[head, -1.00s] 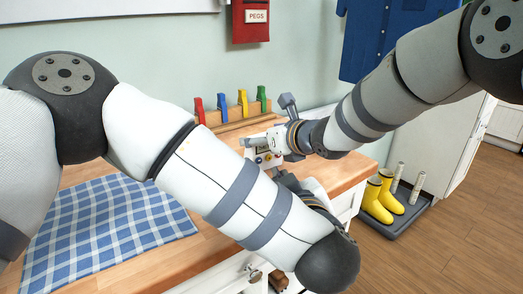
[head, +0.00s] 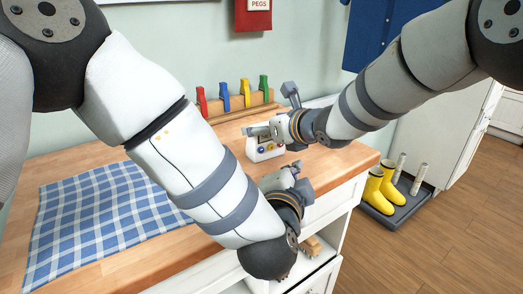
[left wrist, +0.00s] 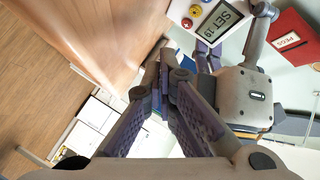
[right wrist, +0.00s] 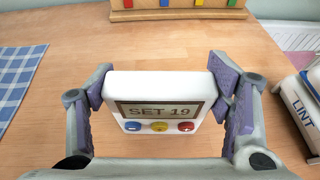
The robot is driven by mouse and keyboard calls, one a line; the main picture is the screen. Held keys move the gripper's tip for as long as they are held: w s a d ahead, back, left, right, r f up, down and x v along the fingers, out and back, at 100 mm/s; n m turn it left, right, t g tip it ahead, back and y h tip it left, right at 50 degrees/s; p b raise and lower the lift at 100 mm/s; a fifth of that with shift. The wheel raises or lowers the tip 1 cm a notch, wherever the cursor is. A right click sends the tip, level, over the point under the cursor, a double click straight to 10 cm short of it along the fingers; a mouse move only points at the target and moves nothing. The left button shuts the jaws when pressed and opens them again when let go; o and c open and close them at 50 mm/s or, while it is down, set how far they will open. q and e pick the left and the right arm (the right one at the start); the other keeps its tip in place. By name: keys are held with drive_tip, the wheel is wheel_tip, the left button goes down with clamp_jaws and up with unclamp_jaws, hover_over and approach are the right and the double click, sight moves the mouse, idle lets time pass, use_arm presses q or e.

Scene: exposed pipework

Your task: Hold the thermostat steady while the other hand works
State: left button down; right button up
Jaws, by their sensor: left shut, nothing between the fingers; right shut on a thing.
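The thermostat (head: 264,150) is a white box on the wooden worktop. In the right wrist view the thermostat (right wrist: 158,92) shows a "SET 19" display above blue, yellow and red buttons. My right gripper (head: 264,133) is shut on it, with one finger at each side, as the right wrist view (right wrist: 160,85) shows. My left gripper (head: 278,180) is shut and empty, in front of the thermostat and apart from it. In the left wrist view its fingertips (left wrist: 166,68) are together, with the thermostat (left wrist: 222,22) partly in view beyond them.
A blue checked cloth (head: 100,222) lies at the left of the worktop (head: 335,162). A rack (head: 240,112) with coloured pegs stands behind the thermostat. A box marked "LINT" (right wrist: 304,108) is close on the right in the right wrist view. Below the worktop's front edge is open shelving.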

use_arm(q)
drive_tip(key=shift+w+a, duration=0.6)
drive_tip(key=shift+w, duration=0.4)
drive_tip(key=shift+w+a, duration=0.65)
drive_tip(key=shift+w, duration=0.35)
drive_tip(key=shift+w+a, duration=0.6)
drive_tip(key=shift+w, duration=0.4)
drive_tip(key=shift+w, duration=0.1)
drive_tip(key=shift+w+a+f, duration=0.1)
drive_tip(key=shift+w+a, duration=0.1)
drive_tip(key=shift+w, duration=0.05)
drive_tip(key=shift+w+a, duration=0.15)
drive_tip(key=shift+w, duration=0.1)
drive_tip(key=shift+s+d, duration=0.35)
drive_tip(key=shift+s, duration=0.25)
drive_tip(key=shift+s+d, duration=0.45)
drive_tip(key=shift+s, duration=0.25)
drive_tip(key=shift+s+d, duration=0.4)
drive_tip(key=shift+s, duration=0.35)
drive_tip(key=shift+s+d, duration=0.45)
drive_tip(key=shift+s, duration=0.25)
